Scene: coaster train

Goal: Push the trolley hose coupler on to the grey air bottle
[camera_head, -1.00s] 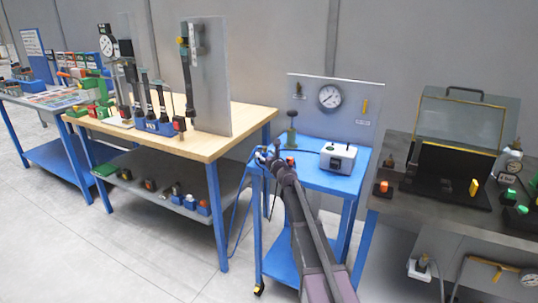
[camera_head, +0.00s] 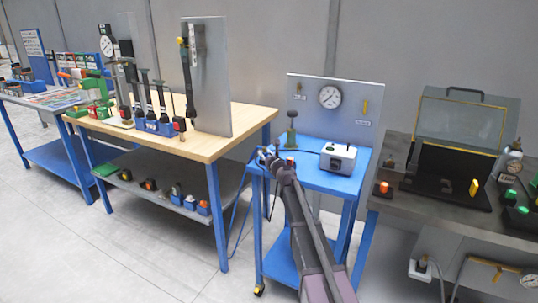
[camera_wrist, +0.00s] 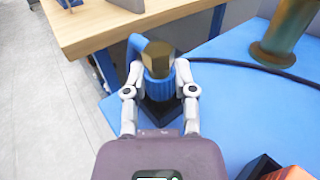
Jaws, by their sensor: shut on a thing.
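My gripper (camera_wrist: 160,90) is shut on the blue ribbed hose coupler (camera_wrist: 158,84), with one finger on each side. The coupler has a brass hexagonal top (camera_wrist: 158,64) and stands roughly upright over a dark block at the blue trolley top's edge. Whether it touches the block is hard to tell. In the head view my gripper (camera_head: 265,153) is at the trolley's left edge, where the coupler is too small to make out. A grey bottle with a gauge (camera_head: 512,163), likely the air bottle, stands on the dark bench at the right.
The blue trolley (camera_head: 330,182) carries an olive post (camera_head: 291,132), a white box (camera_head: 338,158) and a gauge panel (camera_head: 352,103). A dark hose (camera_wrist: 250,65) runs right behind the coupler. A wooden bench (camera_head: 245,118) is close at left. A lidded case (camera_head: 460,135) stands right.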

